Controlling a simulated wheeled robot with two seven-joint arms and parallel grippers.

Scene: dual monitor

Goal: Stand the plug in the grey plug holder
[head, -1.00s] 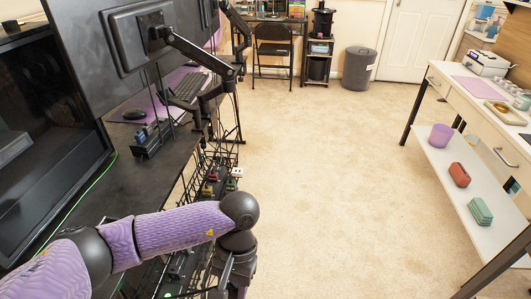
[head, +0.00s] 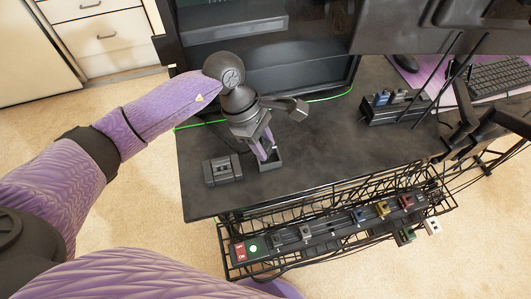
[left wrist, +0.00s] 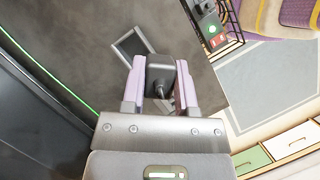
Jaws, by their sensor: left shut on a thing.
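My left gripper (head: 267,156) points down over the near left part of the black desk. It is shut on a dark plug (left wrist: 160,72), which shows between its two purple-grey fingers in the left wrist view. The grey plug holder (head: 272,166) is a small open box on the desk, right at the fingertips in the head view. In the left wrist view the holder's open rim (left wrist: 128,45) shows just beyond and left of the plug. Fingers hide much of the plug in the head view; I cannot tell its height over the holder. My right gripper is not in view.
A dark box (head: 222,169) sits on the desk just left of the holder. A power strip (head: 325,232) with several coloured plugs lies in the wire tray below the desk's front edge. A black organizer (head: 393,107) stands farther right. The desk between is clear.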

